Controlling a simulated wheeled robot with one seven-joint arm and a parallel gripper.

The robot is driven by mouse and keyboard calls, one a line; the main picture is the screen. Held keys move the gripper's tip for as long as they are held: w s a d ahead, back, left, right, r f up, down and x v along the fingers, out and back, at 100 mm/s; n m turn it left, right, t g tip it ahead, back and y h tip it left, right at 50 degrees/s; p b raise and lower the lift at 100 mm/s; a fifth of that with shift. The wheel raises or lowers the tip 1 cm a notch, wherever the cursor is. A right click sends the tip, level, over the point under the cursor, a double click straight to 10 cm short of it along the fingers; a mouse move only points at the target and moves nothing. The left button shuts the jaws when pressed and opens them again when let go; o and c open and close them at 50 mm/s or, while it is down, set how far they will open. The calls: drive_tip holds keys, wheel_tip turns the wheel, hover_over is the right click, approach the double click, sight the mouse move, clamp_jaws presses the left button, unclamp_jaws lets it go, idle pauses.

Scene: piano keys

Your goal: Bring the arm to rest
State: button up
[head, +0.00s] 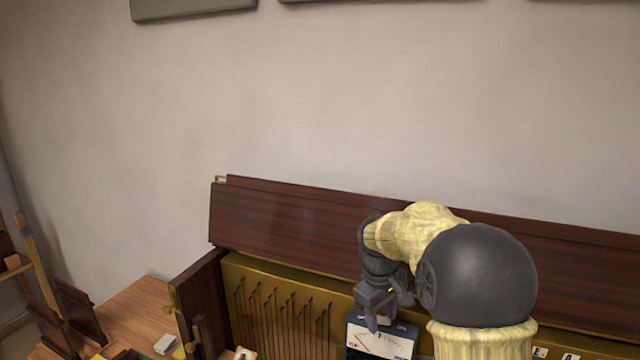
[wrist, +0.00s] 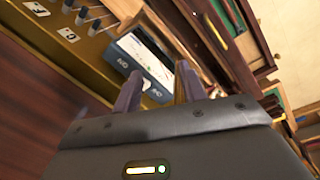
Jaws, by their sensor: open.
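My gripper (head: 381,315) hangs at the end of my bent arm, in front of the opened piano's dark red-brown wooden panel (head: 290,225). In the wrist view its two purple fingers (wrist: 158,72) stand apart with nothing held between them. A blue-and-white meter with a dial (head: 385,343) lies just below the gripper in the head view. The meter also shows beyond the fingertips in the wrist view (wrist: 128,50). I cannot tell exactly how far the fingers are from it. My arm hides part of the piano.
Brass-coloured piano works (head: 275,300) with thin rods lie left of the meter. Lettered tiles (head: 570,354) sit at the lower right. A wooden table (head: 130,308) with small items is at the left. The wall (head: 330,110) behind is bare below some panels.

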drive_tip(key=s+f+m+b, duration=0.1)
drive_tip(key=s+f+m, duration=0.1)
drive_tip(key=s, duration=0.5)
drive_tip(key=s+d+f+m+t+b, duration=0.1)
drive_tip(key=s+f+m, duration=0.1)
drive_tip(key=s+f, duration=0.2)
drive_tip(key=s+d+f+m+t+y, duration=0.1)
drive_tip(key=s+f+m, duration=0.2)
drive_tip(key=s, duration=0.6)
drive_tip(key=shift+s+f+b, duration=0.3)
drive_tip(key=shift+f+b, duration=0.05)
drive_tip(key=shift+b, duration=0.05)
drive_tip(key=shift+c, duration=0.4)
drive_tip(key=shift+c, duration=0.2)
